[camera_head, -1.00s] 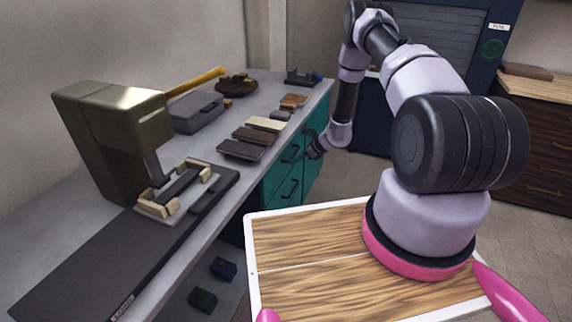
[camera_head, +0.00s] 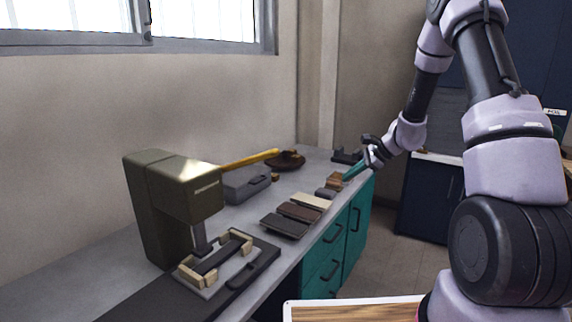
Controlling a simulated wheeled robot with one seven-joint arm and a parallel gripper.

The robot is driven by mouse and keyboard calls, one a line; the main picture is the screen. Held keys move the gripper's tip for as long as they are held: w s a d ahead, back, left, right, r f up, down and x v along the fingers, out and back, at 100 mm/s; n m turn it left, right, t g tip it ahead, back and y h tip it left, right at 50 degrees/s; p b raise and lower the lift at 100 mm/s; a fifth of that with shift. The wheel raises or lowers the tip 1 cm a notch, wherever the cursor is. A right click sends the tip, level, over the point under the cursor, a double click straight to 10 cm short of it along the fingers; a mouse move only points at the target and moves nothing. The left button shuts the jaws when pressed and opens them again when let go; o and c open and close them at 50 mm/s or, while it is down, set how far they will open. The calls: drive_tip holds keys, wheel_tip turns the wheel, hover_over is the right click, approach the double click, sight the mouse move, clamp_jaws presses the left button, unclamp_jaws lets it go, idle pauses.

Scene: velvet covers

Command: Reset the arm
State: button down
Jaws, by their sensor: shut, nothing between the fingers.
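My gripper (camera_head: 372,158) is at the end of my arm, which reaches up and over from the lower right. It hangs in front of the far right end of the grey workbench (camera_head: 80,278), above the teal drawers (camera_head: 328,262). Its fingers are small and dark in this view, and nothing shows held in them. Whether it touches anything on the bench cannot be told.
An olive press machine (camera_head: 160,200) stands on the bench, with a wooden-blocked fixture (camera_head: 215,265) beneath it. A grey toolbox (camera_head: 246,185), dark and pale slabs (camera_head: 285,226), and a brown dish (camera_head: 290,159) lie along the bench. Open floor (camera_head: 395,258) lies right of the drawers.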

drive_tip(key=s+a+r+n+h, duration=0.1)
drive_tip(key=s+r+n, duration=0.3)
drive_tip(key=s+r, duration=0.45)
drive_tip(key=s+a+r+n+h, duration=0.1)
drive_tip(key=s+r+n, duration=0.4)
drive_tip(key=r, duration=0.7)
drive_tip(key=s+d+r+n+t+h, duration=0.1)
drive_tip(key=s+r, duration=0.3)
drive_tip(key=s, duration=0.5)
drive_tip(key=s+d+r+n+t+h, duration=0.2)
drive_tip(key=s+d+r+n+h, duration=0.1)
drive_tip(key=s, duration=0.6)
drive_tip(key=shift+s+d+r, duration=0.25)
drive_tip(key=shift+d+r, duration=0.05)
drive_tip(key=shift+r, duration=0.25)
